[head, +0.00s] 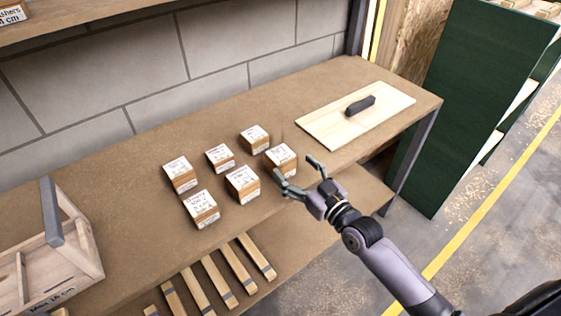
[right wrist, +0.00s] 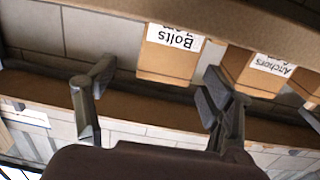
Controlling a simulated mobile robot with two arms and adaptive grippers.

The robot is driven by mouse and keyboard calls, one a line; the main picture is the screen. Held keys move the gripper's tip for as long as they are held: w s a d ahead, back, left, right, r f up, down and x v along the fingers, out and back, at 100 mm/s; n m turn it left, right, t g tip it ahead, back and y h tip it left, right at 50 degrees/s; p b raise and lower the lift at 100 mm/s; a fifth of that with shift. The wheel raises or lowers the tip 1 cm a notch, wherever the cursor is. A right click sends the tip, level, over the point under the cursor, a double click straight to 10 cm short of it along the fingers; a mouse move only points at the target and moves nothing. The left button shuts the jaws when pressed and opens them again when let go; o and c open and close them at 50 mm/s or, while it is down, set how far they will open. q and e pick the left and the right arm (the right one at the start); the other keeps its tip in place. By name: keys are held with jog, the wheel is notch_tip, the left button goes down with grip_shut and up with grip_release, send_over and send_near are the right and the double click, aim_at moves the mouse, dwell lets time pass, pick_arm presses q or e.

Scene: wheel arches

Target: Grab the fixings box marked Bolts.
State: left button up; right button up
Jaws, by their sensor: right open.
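The fixings box marked Bolts (right wrist: 168,60) shows in the right wrist view, upside down, with a white label and brown cardboard sides. It lies between the two fingers of my right gripper (right wrist: 158,75), beyond their tips. In the head view it appears to be the box (head: 281,158) nearest my right gripper (head: 296,168), though its label is too small to read there. The right gripper is open and empty at the front of the workbench, just right of that box. My left gripper is not in view.
Several similar boxes stand close by on the workbench (head: 130,165); one marked Anchors (right wrist: 255,70) is beside the Bolts box. A wooden board with a dark handle (head: 360,105) lies behind to the right. A wooden crate (head: 45,260) stands at the left.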

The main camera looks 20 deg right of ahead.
aim_at(281, 157)
jog(key=x, duration=0.6)
jog(key=shift+s+a+f, duration=0.1)
jog(key=shift+s+a, duration=0.1)
jog(key=shift+a, duration=0.15)
jog(key=shift+c, duration=0.4)
grip_shut()
jog(key=shift+d+p, duration=0.1)
jog(key=shift+p, duration=0.2)
